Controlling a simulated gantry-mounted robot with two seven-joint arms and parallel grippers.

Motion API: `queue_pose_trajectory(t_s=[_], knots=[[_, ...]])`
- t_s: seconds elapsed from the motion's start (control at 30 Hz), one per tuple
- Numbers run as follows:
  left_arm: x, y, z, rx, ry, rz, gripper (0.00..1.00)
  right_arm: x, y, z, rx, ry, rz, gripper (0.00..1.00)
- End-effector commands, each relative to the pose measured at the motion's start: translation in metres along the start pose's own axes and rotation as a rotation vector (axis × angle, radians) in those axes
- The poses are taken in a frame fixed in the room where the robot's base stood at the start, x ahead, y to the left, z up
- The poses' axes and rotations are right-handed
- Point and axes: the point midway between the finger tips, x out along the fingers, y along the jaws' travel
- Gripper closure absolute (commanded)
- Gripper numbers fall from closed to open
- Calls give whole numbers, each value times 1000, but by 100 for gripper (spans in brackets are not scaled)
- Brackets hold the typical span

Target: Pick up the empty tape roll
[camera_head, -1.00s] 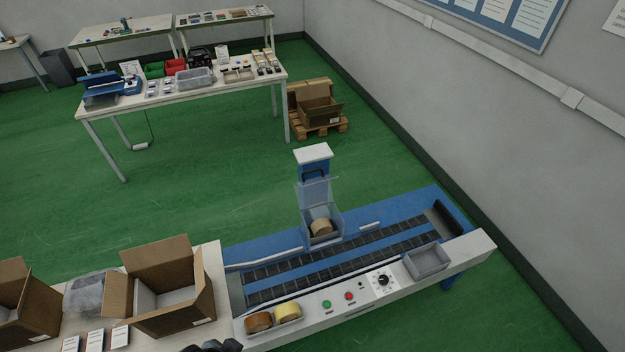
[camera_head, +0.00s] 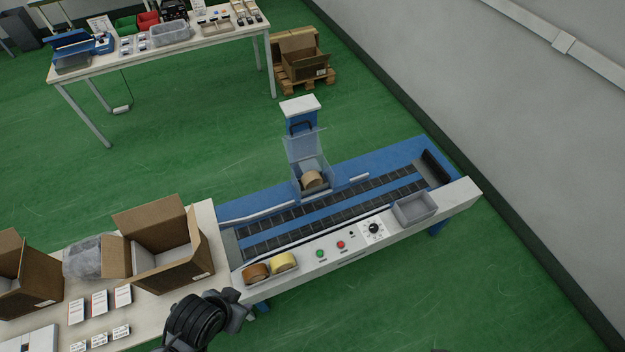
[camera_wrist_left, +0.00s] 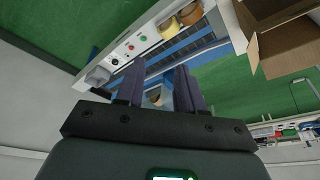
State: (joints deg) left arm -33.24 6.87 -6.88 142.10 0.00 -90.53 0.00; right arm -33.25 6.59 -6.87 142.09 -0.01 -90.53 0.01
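A brown tape roll (camera_head: 255,272) and a yellow tape roll (camera_head: 284,262) lie side by side at the left end of the machine's front ledge. In the left wrist view the brown roll (camera_wrist_left: 191,12) and the yellow roll (camera_wrist_left: 167,27) show near the top. A tan roll (camera_head: 312,179) sits in the machine's tape head; I cannot tell which roll is the empty one. My left gripper (camera_wrist_left: 155,68) is open, with nothing between its fingers, and apart from the rolls. In the head view only a dark part of my arm shows at the bottom. My right gripper is not in view.
The sealing machine has a blue bed (camera_head: 375,165), dark rollers, a knob and buttons. A grey bin (camera_head: 414,208) sits at its right end. An open cardboard box (camera_head: 165,245) and small cards stand on the table at left.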

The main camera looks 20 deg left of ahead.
Motion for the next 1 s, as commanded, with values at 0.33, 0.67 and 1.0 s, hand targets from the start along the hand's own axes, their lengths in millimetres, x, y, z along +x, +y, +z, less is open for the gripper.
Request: queue_pose_trajectory(t_s=[0.33,0.67,1.0], knots=[[0,0,0,0,0,0,35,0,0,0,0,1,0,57],[0,0,0,0,0,0,0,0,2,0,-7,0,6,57],[0,0,1,-137,-6,0,0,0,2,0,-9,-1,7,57]])
